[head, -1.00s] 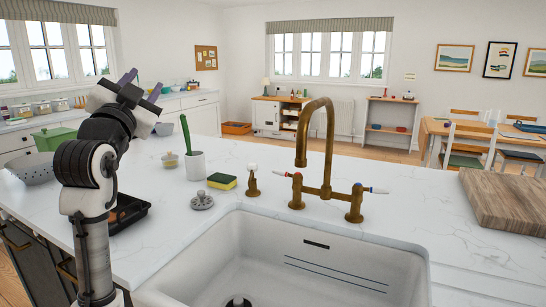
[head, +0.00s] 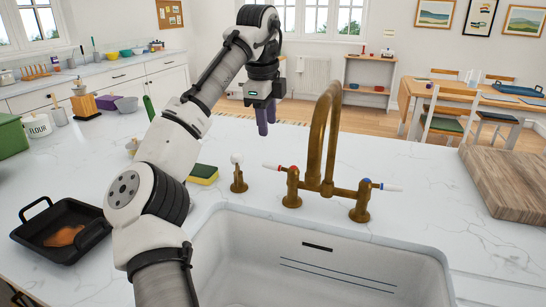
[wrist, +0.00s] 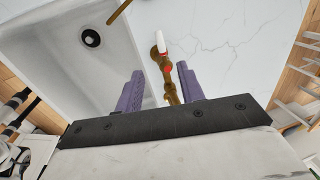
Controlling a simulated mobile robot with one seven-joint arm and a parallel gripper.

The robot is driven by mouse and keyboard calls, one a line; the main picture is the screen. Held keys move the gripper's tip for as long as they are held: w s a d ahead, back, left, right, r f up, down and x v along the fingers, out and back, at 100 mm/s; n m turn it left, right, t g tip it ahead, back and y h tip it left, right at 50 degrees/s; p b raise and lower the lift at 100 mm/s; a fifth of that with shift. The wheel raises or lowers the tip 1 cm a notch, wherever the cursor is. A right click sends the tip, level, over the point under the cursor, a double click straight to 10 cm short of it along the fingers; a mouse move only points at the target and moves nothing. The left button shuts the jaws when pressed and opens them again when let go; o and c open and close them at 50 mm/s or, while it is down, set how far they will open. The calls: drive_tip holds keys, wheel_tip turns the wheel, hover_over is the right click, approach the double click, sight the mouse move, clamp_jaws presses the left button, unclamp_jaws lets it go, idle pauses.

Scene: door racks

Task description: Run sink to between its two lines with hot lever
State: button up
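The white sink (head: 225,250) has two dark lines (head: 330,275) on its far inner wall. No water shows in it. The drain (wrist: 90,37) is in the wrist view. A brass tap (head: 327,140) stands behind the sink. Its hot lever (head: 277,168), with a red mark and white tip, points left; its cold lever (head: 384,187), marked blue, points right. My gripper (head: 265,128) hangs above and behind the hot lever. In the wrist view my gripper (wrist: 160,80) has its purple fingers apart and empty, with the hot lever (wrist: 160,42) in line with the gap between them.
A brass dispenser (head: 238,175) with a white knob stands left of the hot lever, near a yellow-green sponge (head: 204,173). A black pan (head: 88,240) is at left and a wooden board (head: 505,185) at right. The counter behind the tap is clear.

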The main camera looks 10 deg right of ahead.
sight(271, 164)
drive_tip(key=f, duration=0.4)
drive_tip(key=w+d+f, duration=0.1)
drive_tip(key=f, duration=0.3)
drive_tip(key=w+f, duration=0.1)
drive_tip(key=f, duration=0.3)
drive_tip(key=shift+d+f, duration=0.1)
drive_tip(key=shift+d, duration=0.1)
clamp_jaws()
